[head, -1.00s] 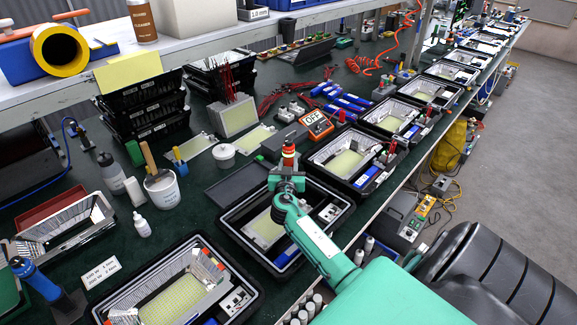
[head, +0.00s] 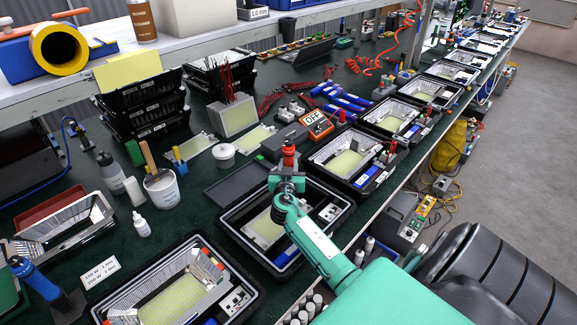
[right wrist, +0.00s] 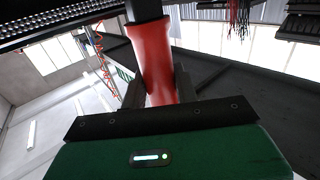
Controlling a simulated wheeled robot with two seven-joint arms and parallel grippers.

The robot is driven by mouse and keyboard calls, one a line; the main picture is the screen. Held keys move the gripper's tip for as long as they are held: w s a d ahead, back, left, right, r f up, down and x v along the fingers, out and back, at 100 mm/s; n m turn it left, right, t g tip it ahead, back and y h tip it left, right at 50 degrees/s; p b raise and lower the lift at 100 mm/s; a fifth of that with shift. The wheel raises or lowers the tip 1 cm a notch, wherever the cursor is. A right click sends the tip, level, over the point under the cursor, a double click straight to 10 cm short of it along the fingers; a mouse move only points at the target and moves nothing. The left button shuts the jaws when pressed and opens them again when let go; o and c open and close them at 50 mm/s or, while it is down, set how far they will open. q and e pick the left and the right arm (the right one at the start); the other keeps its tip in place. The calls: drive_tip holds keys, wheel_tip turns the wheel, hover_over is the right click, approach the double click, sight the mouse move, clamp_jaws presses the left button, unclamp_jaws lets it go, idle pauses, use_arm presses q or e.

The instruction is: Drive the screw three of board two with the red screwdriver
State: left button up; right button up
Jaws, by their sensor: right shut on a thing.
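The red screwdriver (head: 289,157) stands roughly upright in my right gripper (head: 287,178), above the second housing (head: 231,216) from the front. In the right wrist view its red handle (right wrist: 154,60) sits between the two dark fingers of the gripper (right wrist: 160,88), which are shut on it. A pale LED board (head: 262,228) lies inside that housing, partly covered by my right arm. The screwdriver's tip and any screw under it are hidden, so I cannot tell whether they touch. My left gripper is not in view.
An open housing (head: 253,300) with a board stands in front, and another (head: 315,157) lies beyond. A blue-handled tool (head: 35,277) stands at the left. A white pot (head: 162,190), bottles and black crates (head: 145,118) crowd the bench's back left.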

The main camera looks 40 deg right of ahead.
drive_tip(key=shift+f+b, duration=0.3)
drive_tip(key=shift+b, duration=0.15)
idle(1.3)
drive_tip(key=shift+r, duration=0.15)
